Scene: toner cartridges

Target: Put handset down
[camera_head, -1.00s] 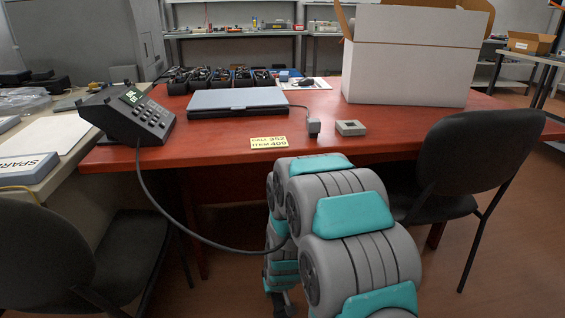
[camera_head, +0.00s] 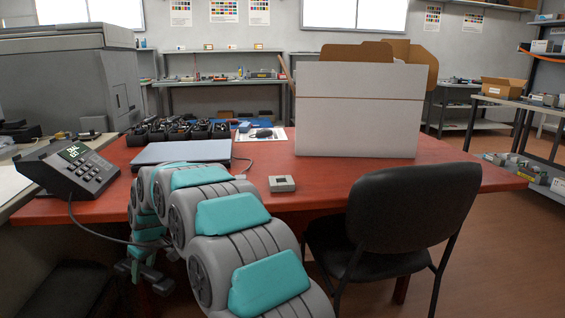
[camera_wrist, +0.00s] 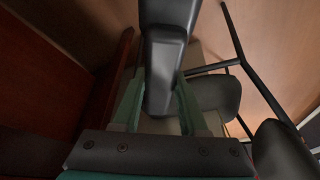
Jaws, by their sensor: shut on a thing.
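The desk phone base (camera_head: 70,170), dark grey with a lit green display and keypad, stands at the left end of the red table (camera_head: 470,177). Its dark cord (camera_head: 98,233) droops over the table's front edge towards my gripper. In the wrist view the black handset (camera_wrist: 164,70) is between the two teal fingers of my gripper (camera_wrist: 158,98), which is shut on it.
A closed grey laptop (camera_head: 182,152) lies beside the phone. A small grey box (camera_head: 282,184) sits near the front edge. A large white carton (camera_head: 360,110) stands at the table's right. A black chair (camera_head: 408,215) is at the front right.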

